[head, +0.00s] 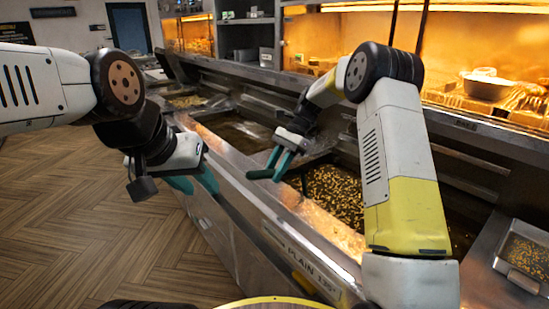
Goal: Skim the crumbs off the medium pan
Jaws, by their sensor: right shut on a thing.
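A fryer pan (335,190) in the middle of the range holds dark oil thick with golden-brown crumbs. A label reading "PLAIN 135°" is on the front near it. I cannot tell for certain which pan is the medium one. My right gripper (273,166) is over the front left edge of this crumb-filled pan, its teal fingers pointing down to the left. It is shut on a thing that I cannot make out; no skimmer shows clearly. My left gripper (194,183) hangs in front of the range, with its teal fingers apart and nothing seen between them.
Another oil pan (238,132) lies farther back, with fewer crumbs visible. A metal tray (503,268) of crumbs is at the lower right. The range's raised front edge (235,160) runs along the pans. The wooden floor (100,240) at left is clear.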

